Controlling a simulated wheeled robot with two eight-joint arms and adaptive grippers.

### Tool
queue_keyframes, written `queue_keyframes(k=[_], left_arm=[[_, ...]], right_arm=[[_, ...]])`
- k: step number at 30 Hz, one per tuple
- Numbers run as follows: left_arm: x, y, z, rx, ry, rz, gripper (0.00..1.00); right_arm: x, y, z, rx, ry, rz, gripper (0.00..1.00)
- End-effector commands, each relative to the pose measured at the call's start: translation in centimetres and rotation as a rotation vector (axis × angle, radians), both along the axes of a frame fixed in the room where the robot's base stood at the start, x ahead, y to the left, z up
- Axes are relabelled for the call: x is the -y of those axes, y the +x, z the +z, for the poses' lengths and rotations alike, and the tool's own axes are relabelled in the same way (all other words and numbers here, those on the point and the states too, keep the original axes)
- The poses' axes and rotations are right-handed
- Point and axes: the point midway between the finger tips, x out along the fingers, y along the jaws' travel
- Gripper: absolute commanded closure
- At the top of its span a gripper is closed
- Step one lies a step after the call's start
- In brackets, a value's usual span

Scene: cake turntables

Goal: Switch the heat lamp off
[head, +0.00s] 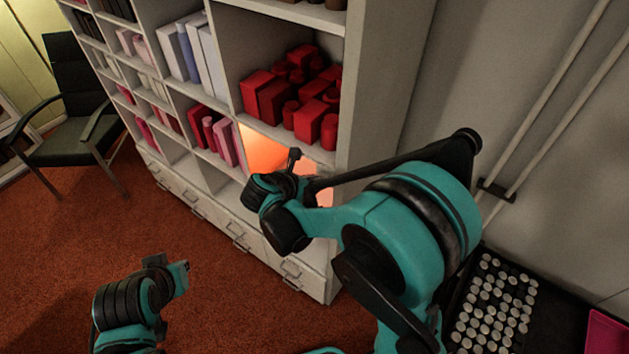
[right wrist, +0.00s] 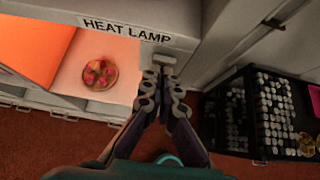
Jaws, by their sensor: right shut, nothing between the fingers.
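The heat lamp's orange glow (head: 262,150) lights a shelf compartment in the head view, and the orange lit panel (right wrist: 35,40) shows in the right wrist view. A "HEAT LAMP" label (right wrist: 125,29) is on the shelf edge above it. A small pale block (right wrist: 168,58), perhaps the switch, sits just below the label's right end. My right gripper (right wrist: 163,77) is shut and empty, its fingertips right by this block; I cannot tell if they touch. In the head view my right gripper (head: 294,160) is before the glowing compartment. My left gripper (head: 165,265) is low at the left, its fingers unclear.
A round dish (right wrist: 99,73) with red and yellow pieces sits in the lit compartment. Red boxes and cylinders (head: 290,95) fill the compartment above. A black tray with several pale round pieces (head: 495,305) stands at right. A chair (head: 75,125) is far left; the red floor between is clear.

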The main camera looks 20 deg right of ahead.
Motion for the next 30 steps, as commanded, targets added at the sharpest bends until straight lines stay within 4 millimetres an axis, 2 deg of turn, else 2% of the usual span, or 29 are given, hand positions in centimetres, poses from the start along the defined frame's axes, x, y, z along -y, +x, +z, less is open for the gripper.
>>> queue_keyframes(k=[3, 11, 22, 30], left_arm=[[0.0, 0.0, -0.4, 0.000, 0.000, 0.000, 1.00], [0.0, 0.0, -0.2, 0.000, 0.000, 0.000, 1.00], [0.0, 0.0, 0.9, 0.000, 0.000, 0.000, 1.00], [0.0, 0.0, 0.8, 0.000, 0.000, 0.000, 1.00]], right_arm=[[0.9, 0.6, 0.3, -0.001, 0.003, -0.004, 1.00], [0.6, 0.5, 0.3, -0.002, 0.002, 0.000, 1.00], [0.6, 0.4, 1.8, -0.002, 0.002, 0.000, 1.00], [0.6, 0.4, 1.9, -0.002, 0.002, 0.000, 1.00]])
